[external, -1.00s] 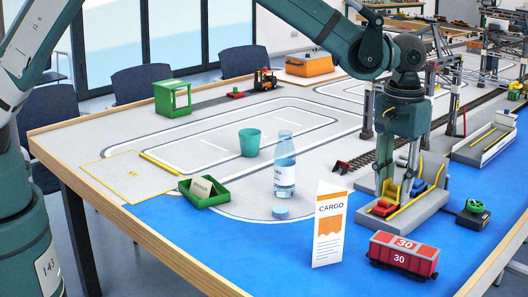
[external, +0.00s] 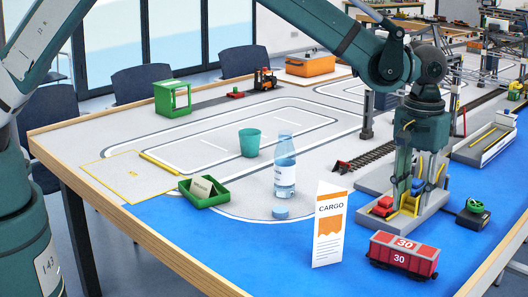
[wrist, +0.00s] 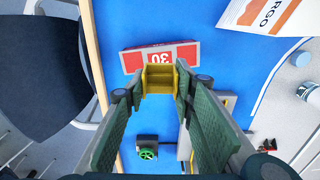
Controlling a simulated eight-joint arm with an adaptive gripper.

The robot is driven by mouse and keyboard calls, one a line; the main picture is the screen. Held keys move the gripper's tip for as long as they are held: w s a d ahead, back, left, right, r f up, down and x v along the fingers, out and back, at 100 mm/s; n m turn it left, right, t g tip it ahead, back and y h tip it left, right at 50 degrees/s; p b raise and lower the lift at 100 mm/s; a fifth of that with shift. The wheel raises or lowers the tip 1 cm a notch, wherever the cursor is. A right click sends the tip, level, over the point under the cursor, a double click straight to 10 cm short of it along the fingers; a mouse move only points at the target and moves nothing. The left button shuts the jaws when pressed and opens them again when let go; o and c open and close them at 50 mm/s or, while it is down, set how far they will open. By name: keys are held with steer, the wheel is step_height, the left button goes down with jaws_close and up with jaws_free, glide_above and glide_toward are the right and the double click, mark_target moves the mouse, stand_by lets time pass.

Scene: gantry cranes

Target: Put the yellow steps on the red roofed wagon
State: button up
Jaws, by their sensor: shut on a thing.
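My gripper (external: 407,203) is shut on the yellow steps (external: 411,203). In the external view they hang in front of a grey barge, partly covered by my fingers. In the wrist view the yellow steps (wrist: 159,79) sit between my fingertips (wrist: 159,88). The red roofed wagon (external: 403,255) stands on the blue area near the table's front edge, below and slightly left of my gripper in the external view.
A white CARGO sign (external: 329,225) stands left of the wagon. The grey barge (external: 432,207) with a small red truck (external: 383,206) lies behind my gripper. A black block with a green wheel (external: 474,213) is at the right. A bottle (external: 285,168) stands farther back.

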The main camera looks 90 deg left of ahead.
mark_target(429, 211)
steer(key=shift+f, duration=2.15)
steer(key=shift+f, duration=0.1)
steer(key=shift+f, duration=1.75)
steer(key=shift+f+b, duration=0.15)
steer(key=shift+b, duration=0.15)
steer(key=o, duration=0.8)
step_height(429, 211, up, 12)
steer(key=shift+r+p, duration=0.15)
steer(key=shift+p, duration=0.3)
